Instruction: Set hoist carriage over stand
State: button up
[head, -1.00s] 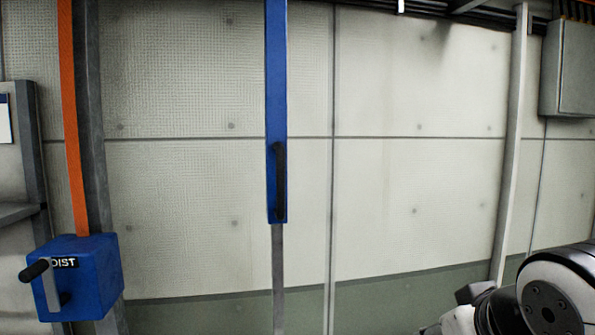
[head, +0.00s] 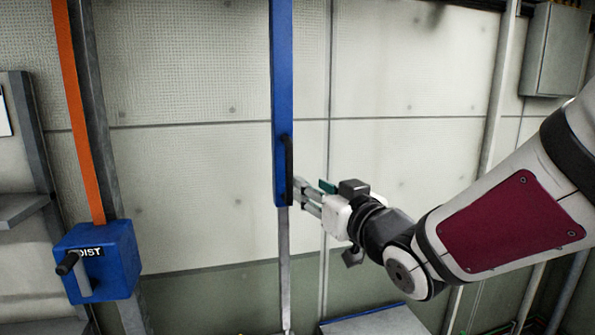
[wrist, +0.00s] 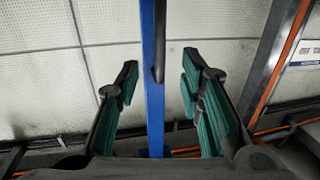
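A blue vertical bar (head: 282,70) with a black handle (head: 289,165) on its lower end hangs in the middle of the head view. A thin grey strip continues below it. My gripper (head: 303,188) is just right of the handle's lower part. In the wrist view my gripper (wrist: 160,80) is open, with green-padded fingers on either side of the blue bar (wrist: 151,110) and handle (wrist: 159,45). I see no clear contact. The hoist carriage itself cannot be made out. A grey top with a blue edge (head: 375,324) shows at the bottom; I cannot tell whether it is the stand.
A blue box (head: 112,258) lettered "OIST", with a crank handle (head: 68,263), is at the lower left on a grey post. An orange strip (head: 80,110) runs up from it. A grey cabinet (head: 555,50) hangs at upper right. The wall is pale.

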aim_at(291, 173)
jog(key=p+x, duration=0.1)
jog(key=x, duration=1)
jog(key=shift+w+a, duration=0.1)
jog(key=shift+w, duration=0.05)
jog(key=shift+c, duration=0.6)
grip_shut()
